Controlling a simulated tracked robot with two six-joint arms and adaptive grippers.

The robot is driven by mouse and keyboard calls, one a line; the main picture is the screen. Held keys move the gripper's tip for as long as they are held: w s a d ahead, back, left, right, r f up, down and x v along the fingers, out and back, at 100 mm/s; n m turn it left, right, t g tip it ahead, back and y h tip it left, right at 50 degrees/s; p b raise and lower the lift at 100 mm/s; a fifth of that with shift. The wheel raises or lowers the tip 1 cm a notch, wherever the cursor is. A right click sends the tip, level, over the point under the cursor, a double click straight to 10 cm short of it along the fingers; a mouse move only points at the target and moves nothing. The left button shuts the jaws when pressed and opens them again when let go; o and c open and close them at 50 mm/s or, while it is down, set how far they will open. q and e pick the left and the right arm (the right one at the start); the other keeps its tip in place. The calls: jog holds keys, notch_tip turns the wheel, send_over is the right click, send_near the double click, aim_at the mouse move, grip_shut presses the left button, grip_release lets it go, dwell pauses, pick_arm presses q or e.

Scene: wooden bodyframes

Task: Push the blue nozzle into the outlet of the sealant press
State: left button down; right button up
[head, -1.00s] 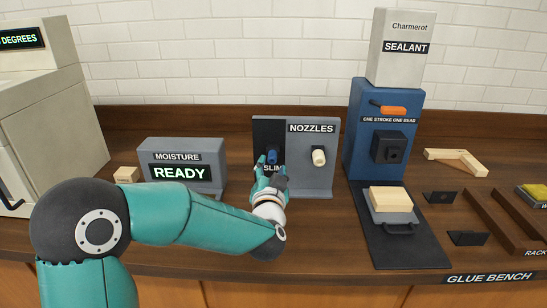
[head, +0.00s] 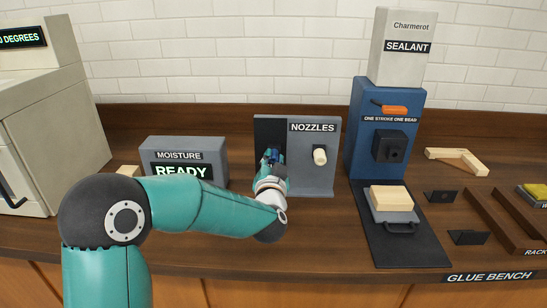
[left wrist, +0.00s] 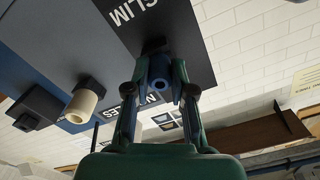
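The blue nozzle (left wrist: 160,72) sits at the dark SLIM panel of the nozzle stand, its round open end facing the left wrist camera. My left gripper (head: 272,157) is at the stand. In the left wrist view its two fingertips (left wrist: 160,80) lie against both sides of the blue nozzle, closed on it. In the head view the gripper hides most of the nozzle. The blue sealant press (head: 357,150) stands to the right, with its dark square outlet (head: 393,154) on the front, empty. My right gripper is not in view.
The nozzle stand (head: 312,180) also bears a cream nozzle (head: 319,156) right of the blue one. A moisture meter (head: 205,152) reading READY stands left, partly behind my arm. A wooden block (head: 391,197) rests on a plate before the press. Free bench lies between stand and press.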

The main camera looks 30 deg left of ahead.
aim_at(273, 161)
pick_arm(q)
jog(key=shift+s+d, duration=0.35)
jog(key=shift+s, duration=0.25)
dwell(0.7)
jog(key=shift+b+v, duration=0.35)
jog(key=shift+v, duration=0.8)
jog(key=shift+f, duration=0.1)
